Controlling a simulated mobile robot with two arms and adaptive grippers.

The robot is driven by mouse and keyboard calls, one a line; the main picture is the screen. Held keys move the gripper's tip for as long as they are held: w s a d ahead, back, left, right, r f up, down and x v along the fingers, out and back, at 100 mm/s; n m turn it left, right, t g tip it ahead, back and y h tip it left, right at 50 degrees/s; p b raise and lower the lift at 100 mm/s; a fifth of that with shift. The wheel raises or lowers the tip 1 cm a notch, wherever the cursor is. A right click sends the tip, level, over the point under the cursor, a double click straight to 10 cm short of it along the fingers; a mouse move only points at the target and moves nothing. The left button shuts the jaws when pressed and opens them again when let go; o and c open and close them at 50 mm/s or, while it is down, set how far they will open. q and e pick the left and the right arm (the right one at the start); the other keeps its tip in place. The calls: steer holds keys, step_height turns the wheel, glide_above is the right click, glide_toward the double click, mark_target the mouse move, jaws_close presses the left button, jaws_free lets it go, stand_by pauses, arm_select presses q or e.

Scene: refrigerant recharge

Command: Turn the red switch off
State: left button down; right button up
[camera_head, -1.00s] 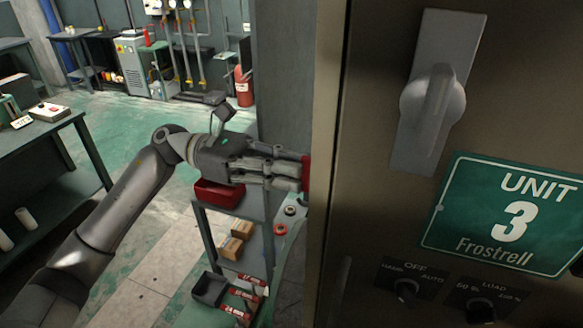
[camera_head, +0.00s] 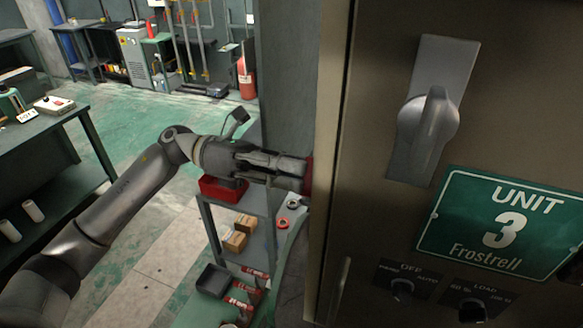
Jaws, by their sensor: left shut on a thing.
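The red switch (camera_head: 309,175) shows only as a thin red strip at the left side of the cabinet (camera_head: 345,130); the cabinet's edge hides the rest. My left gripper (camera_head: 300,171) reaches in from the left and is shut on the red switch, its fingertips at the cabinet's side. The gripper is rolled so that its fingers look close together. My right gripper is not in view.
The cabinet front carries a grey handle (camera_head: 428,118), a green Unit 3 sign (camera_head: 500,225) and two dark knobs. A shelf cart with a red bin (camera_head: 222,189) and boxes (camera_head: 234,240) stands below my left arm. A workbench (camera_head: 40,140) is at left.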

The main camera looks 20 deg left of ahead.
arm_select(q)
steer(key=n+p, duration=0.2)
steer(key=n, duration=0.1)
steer(key=shift+f, duration=0.1)
stand_by(0.4)
steer(key=n+p, duration=0.3)
steer(key=n, duration=0.1)
steer(key=shift+n+p, duration=0.3)
steer(key=shift+n, duration=0.1)
stand_by(0.4)
